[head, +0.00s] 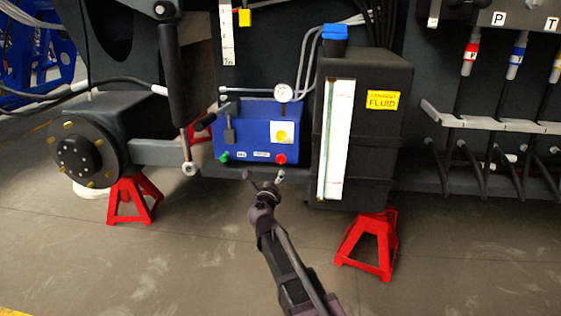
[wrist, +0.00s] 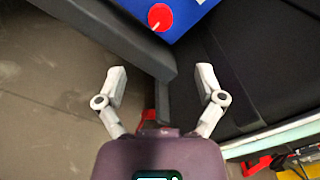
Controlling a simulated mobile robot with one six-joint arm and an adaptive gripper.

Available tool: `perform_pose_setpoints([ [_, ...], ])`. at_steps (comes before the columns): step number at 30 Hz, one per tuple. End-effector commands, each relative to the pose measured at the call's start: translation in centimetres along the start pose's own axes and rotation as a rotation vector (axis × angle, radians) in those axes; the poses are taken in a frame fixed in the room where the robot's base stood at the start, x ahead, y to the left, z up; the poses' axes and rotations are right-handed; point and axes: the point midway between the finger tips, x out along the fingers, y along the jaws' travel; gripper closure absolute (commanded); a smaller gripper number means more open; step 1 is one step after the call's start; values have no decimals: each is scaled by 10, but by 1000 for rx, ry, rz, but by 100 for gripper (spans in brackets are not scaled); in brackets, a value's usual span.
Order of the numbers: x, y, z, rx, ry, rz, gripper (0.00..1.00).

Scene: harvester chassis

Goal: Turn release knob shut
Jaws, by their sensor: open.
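A blue box (head: 257,130) hangs on the chassis, with a red knob (head: 281,159) at its lower right and a green knob (head: 224,156) at its lower left. Which one is the release knob cannot be read from the small labels. The red knob (wrist: 160,17) also shows at the top of the wrist view, on the blue face, with a white mark on it. My gripper (head: 264,177) is open and empty, just below and in front of the box. In the wrist view my gripper (wrist: 161,78) has its fingers spread, apart from the red knob.
A dark ledge (wrist: 115,30) runs below the box, close ahead of my fingers. A black fluid tank (head: 385,120) stands right of the box. Red jack stands (head: 368,245) are on the floor. A gauge (head: 284,93) tops the box. The floor in front is clear.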

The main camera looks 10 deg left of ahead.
Motion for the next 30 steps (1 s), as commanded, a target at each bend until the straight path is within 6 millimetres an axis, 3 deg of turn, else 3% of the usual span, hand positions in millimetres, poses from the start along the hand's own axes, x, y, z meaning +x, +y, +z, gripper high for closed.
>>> perform_pose_setpoints([
  [11, 20, 0, 0, 2, 2, -1, 12],
  [30, 113, -1, -1, 2, 3, -2, 12],
])
